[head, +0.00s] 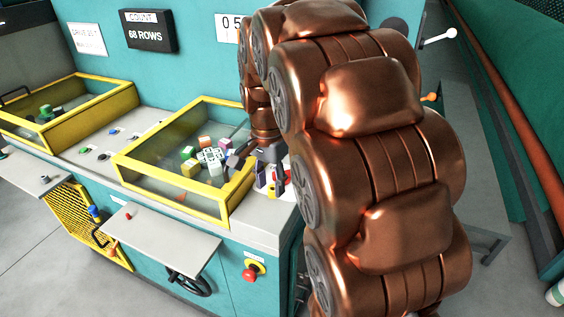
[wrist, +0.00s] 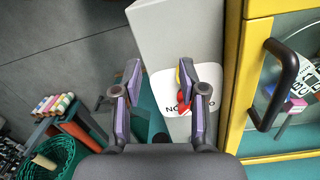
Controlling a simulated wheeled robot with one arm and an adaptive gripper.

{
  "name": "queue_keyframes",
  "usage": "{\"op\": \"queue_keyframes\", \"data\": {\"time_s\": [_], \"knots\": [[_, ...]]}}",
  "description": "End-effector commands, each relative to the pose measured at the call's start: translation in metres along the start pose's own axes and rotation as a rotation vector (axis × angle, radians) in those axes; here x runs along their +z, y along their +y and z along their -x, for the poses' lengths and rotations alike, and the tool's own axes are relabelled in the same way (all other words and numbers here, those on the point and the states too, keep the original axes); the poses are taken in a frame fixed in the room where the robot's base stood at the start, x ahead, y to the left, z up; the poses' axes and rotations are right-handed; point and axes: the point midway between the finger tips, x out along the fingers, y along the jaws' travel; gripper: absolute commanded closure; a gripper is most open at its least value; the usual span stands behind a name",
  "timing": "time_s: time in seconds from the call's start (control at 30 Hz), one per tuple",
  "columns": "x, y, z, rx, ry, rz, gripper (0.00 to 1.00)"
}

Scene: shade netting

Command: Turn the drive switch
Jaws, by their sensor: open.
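A red switch handle (head: 280,181) sits on a white plate on the grey counter, right of the yellow-framed box; I take it for the drive switch. In the wrist view, the red handle (wrist: 183,107) shows on the white plate (wrist: 160,82), partly hidden by my gripper's right finger. The plate's lettering is mostly covered. My gripper (wrist: 160,70) is open with nothing between its purple-padded fingers. In the head view, my gripper (head: 272,183) is close to the switch, beside the box's right end. I cannot tell whether it touches the switch.
The yellow-framed clear box (head: 170,172) holds several coloured cubes; its black handle (wrist: 284,85) stands close right of my gripper. A red button (head: 250,273) is on the cabinet front. A count sign (head: 147,31) hangs behind. A green basket (wrist: 50,157) is lower left.

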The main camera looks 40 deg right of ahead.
Motion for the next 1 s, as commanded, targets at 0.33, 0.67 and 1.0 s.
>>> {"op": "queue_keyframes", "data": {"time_s": [0.33,0.67,1.0], "knots": [[-0.096,-0.041,0.019,-0.036,0.013,-0.472,0.58],[-0.118,-0.049,0.015,-0.047,0.013,-0.587,0.58],[-0.118,-0.050,-0.024,-0.044,0.012,-0.584,0.58]]}}
